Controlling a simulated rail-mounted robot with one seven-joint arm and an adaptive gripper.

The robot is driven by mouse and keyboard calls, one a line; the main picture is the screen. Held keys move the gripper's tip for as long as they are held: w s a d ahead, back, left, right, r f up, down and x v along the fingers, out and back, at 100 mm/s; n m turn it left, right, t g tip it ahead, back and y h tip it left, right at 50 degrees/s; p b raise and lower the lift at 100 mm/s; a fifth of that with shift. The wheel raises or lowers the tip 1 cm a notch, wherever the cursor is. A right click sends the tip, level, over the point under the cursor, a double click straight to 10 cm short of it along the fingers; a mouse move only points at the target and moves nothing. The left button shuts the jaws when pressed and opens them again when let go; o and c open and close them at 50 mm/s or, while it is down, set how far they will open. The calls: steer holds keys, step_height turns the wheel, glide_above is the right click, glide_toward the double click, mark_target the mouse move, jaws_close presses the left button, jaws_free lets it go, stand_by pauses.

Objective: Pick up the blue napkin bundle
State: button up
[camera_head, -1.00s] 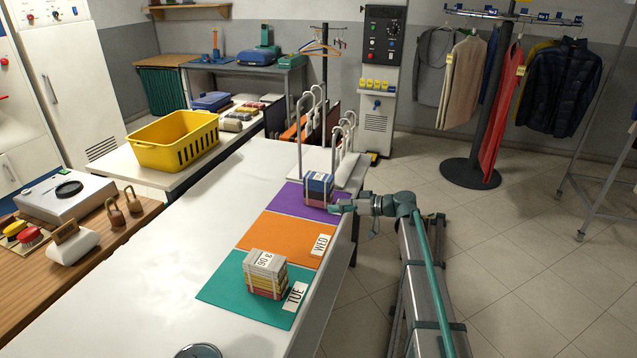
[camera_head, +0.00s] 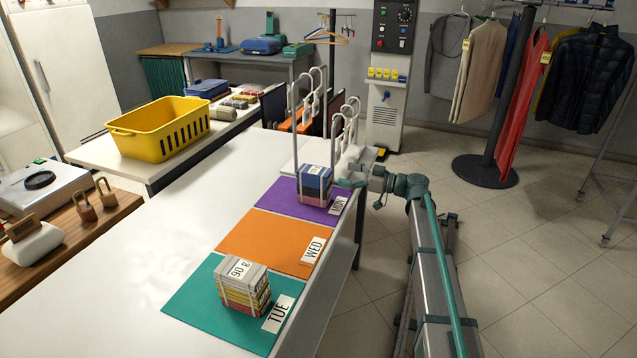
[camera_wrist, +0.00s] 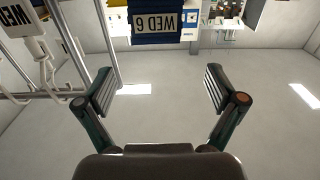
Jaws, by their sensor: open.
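The blue napkin bundle (camera_head: 314,182) stands on the purple mat (camera_head: 290,200) marked MON at the far end of the white table. Its upper part is blue, with a white label on top and reddish layers below. My gripper (camera_head: 346,182) is just right of it, pointing toward it. In the wrist view a blue block with an upside-down WED 6 label (camera_wrist: 155,24) shows at the top, beyond the fingers. In that view my gripper (camera_wrist: 160,88) is open, its two fingers wide apart with nothing between them.
A grey and yellow bundle (camera_head: 243,287) stands on the teal TUE mat (camera_head: 190,305). The orange WED mat (camera_head: 265,240) is bare. A white rack with hooks (camera_head: 320,110) stands behind the blue bundle. A yellow basket (camera_head: 160,128) is at the left; the table's left part is clear.

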mark_target(316, 170)
steer(key=shift+w+f, duration=0.2)
steer(key=shift+f, duration=0.35)
steer(key=shift+p+x, duration=1.25)
steer(key=shift+x, duration=4.15)
steer(key=shift+s+f, duration=0.1)
steer(key=c, duration=1.2)
